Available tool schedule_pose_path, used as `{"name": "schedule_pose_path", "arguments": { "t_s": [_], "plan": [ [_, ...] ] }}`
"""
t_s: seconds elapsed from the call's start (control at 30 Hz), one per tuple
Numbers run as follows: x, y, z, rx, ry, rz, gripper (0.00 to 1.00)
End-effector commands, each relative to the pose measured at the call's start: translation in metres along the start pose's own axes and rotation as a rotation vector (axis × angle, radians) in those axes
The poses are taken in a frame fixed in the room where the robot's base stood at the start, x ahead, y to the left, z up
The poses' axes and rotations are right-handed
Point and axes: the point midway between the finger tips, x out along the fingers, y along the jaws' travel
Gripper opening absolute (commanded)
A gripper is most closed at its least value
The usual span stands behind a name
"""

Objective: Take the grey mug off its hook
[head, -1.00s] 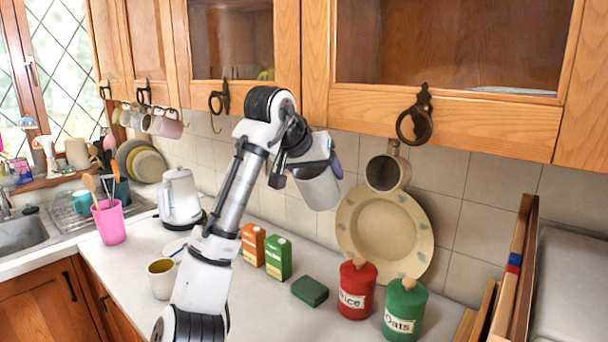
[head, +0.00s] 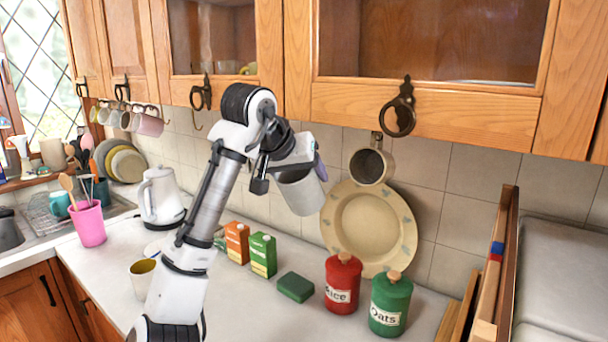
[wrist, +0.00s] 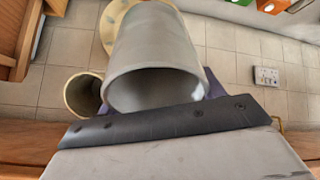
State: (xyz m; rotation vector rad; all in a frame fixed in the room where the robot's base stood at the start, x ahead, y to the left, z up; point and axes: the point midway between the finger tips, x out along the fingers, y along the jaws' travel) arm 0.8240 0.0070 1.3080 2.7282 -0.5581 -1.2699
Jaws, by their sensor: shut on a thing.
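The grey mug (head: 303,195) is held by my gripper (head: 318,170) in the air, above the counter and in front of the tiled wall. It is apart from the hooks in the head view. The mug also fills the middle of the wrist view (wrist: 155,60), with its open rim toward the camera. A purple fingertip (wrist: 215,85) shows beside the mug. The mug's handle is hidden. An empty hook (head: 196,122) hangs under the cabinet, left of my arm.
Red (head: 343,283) and green (head: 389,303) canisters, cartons (head: 262,254) and a green block (head: 295,287) stand on the counter. Several mugs (head: 148,125) hang at the left.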

Motion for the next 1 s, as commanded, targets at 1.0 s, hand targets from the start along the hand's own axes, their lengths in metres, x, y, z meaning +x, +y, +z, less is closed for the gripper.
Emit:
{"name": "schedule_pose_path", "arguments": {
  "t_s": [1.0],
  "plan": [
    [-0.031,-0.016,0.038,0.000,0.001,-0.001,0.04]
  ]
}}
